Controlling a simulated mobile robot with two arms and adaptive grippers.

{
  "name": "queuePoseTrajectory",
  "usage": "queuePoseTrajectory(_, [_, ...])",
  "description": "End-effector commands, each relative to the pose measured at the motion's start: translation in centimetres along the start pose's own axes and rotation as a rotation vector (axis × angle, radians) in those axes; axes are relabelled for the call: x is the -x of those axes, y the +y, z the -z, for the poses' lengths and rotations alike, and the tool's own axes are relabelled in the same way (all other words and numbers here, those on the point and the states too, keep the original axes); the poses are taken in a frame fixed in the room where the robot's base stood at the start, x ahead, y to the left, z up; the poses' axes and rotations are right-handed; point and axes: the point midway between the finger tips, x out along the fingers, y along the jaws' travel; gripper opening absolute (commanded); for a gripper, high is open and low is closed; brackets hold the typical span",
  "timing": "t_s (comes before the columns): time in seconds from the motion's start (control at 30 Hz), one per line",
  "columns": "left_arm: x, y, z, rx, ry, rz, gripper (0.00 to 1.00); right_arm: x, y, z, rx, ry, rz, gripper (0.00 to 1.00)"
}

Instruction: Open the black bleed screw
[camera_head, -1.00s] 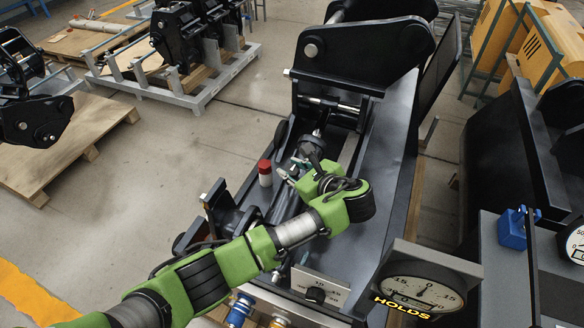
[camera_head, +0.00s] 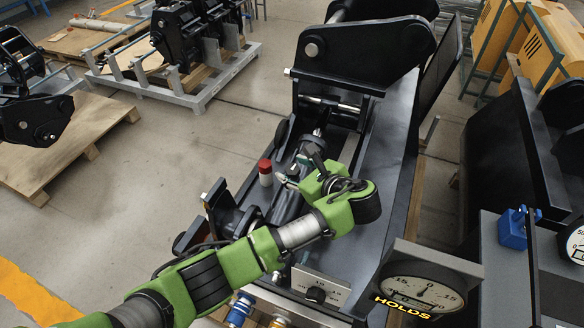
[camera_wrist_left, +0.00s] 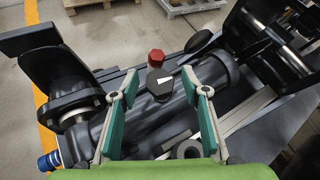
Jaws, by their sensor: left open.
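The black bleed screw (camera_wrist_left: 159,83) is a dark knob with a white pointer mark on top. In the left wrist view it sits on the dark cylinder, between and a little beyond my fingertips, and I see no contact. My left gripper (camera_wrist_left: 158,93) is open, with one teal-padded finger on each side of the knob. My right gripper is not in view.
The black coupler frame (camera_head: 375,60) rises beyond the gripper. A gauge panel reading HOLDS (camera_head: 425,285) and blue and yellow fittings (camera_head: 240,310) are at the front. A wooden pallet (camera_head: 70,150) lies on the floor at left.

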Motion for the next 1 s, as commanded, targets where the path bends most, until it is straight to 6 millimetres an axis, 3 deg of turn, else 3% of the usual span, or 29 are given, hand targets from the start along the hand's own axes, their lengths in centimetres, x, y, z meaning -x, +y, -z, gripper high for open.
queuePoseTrajectory(0.2, [3.9,-0.1,0.1,0.002,0.003,0.004,0.42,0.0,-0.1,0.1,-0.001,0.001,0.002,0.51])
queuePoseTrajectory(0.4, [6.0,-0.1,0.0,0.001,0.002,0.002,0.42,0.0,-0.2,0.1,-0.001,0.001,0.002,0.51])
queuePoseTrajectory(0.8, [6.0,-0.2,-0.2,0.005,-0.004,0.010,0.42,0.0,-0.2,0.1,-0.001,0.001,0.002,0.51])
queuePoseTrajectory(0.93, [4.9,-1.8,-1.6,0.034,-0.039,0.079,0.42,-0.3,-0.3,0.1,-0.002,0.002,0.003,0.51])
queuePoseTrajectory(1.0, [3.9,-3.6,-3.1,0.063,-0.078,0.159,0.42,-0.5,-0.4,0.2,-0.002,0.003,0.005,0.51])
